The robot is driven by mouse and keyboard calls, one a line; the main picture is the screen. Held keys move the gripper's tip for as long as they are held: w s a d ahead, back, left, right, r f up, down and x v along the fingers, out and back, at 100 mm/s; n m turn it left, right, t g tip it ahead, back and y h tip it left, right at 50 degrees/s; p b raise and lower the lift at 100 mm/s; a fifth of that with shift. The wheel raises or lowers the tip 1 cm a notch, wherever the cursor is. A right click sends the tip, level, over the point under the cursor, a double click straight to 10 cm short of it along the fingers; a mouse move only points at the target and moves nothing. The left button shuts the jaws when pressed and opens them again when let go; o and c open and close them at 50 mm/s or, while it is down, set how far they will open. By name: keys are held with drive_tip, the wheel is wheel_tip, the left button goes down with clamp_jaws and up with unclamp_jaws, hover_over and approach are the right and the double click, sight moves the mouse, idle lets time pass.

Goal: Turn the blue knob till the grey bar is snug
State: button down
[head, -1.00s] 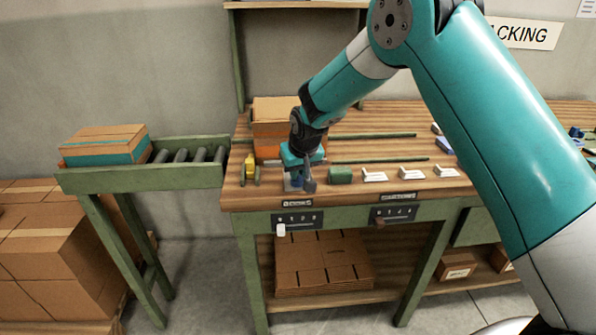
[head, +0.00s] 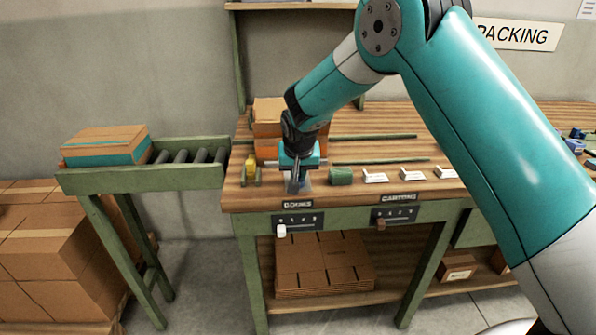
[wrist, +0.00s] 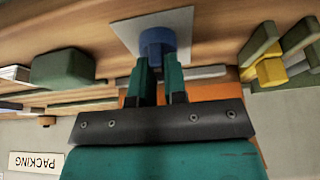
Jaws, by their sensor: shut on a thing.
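The blue knob (wrist: 157,42) stands on a pale square plate (wrist: 180,20) on the bench top, in the wrist view. My gripper (wrist: 160,62) is shut on the knob, with one green finger on each side of it. In the head view my gripper (head: 296,182) points down near the bench's front edge and hides most of the knob. A grey strip (wrist: 207,72) shows just beyond the fingers in the wrist view and may be the grey bar. Its contact with anything is hidden.
A green block (head: 340,176) and several white cards (head: 376,177) lie right of my gripper. A yellow part (head: 250,167) is to its left. Orange-brown boxes (head: 268,127) stand behind. A roller conveyor (head: 190,178) adjoins the bench's left end. Labelled sliders are on the front.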

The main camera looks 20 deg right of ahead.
drive_tip(key=c, duration=1.2)
unclamp_jaws()
drive_tip(key=shift+o, duration=0.2)
drive_tip(key=shift+r, duration=0.15)
drive_tip(key=b+v, duration=0.1)
drive_tip(key=v, duration=1.6)
